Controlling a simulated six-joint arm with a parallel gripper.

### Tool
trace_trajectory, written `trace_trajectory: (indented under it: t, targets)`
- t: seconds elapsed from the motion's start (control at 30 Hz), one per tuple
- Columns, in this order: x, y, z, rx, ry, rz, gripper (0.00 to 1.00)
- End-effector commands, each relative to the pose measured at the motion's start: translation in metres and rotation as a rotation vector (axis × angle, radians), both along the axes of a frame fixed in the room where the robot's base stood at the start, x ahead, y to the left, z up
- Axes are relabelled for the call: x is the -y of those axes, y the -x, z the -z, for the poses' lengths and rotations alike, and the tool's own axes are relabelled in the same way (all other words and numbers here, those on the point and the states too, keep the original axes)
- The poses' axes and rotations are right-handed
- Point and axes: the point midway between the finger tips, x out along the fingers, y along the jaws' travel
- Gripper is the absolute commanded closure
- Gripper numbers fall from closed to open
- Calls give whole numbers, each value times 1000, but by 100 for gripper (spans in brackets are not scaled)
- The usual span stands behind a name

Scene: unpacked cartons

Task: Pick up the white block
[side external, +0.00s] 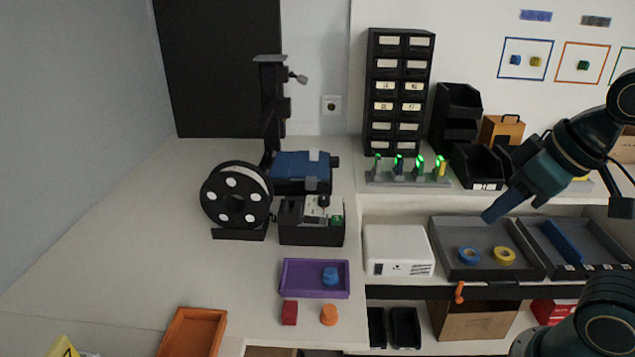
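The only white block-shaped thing I make out is a white box (398,248) with dark slots low on its front. It sits upright on the shelf right of the picture's middle, left of a dark tray. I cannot tell whether it is the task's white block. My gripper (492,214) reaches in from the right, pointing down and left. Its blue tip appears above and to the right of the white box, over the dark tray's back edge in the picture, apart from the box. The fingers show as one narrow shape, so their opening is unclear. I see nothing held.
The dark tray (440,231) holds blue tape (469,256) and yellow tape (504,256). A purple tray (287,276) holds a blue piece (330,274); a red block (289,312) and orange piece (328,315) stand before it. A black spool (236,196) stands left.

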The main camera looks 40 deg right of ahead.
Motion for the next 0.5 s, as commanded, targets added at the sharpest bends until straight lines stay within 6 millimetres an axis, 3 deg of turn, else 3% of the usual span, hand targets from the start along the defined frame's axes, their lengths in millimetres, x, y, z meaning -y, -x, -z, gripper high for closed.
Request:
trace_trajectory:
  t: [0.5]
  targets:
    - [1,-9,-6,0,23,-39,66]
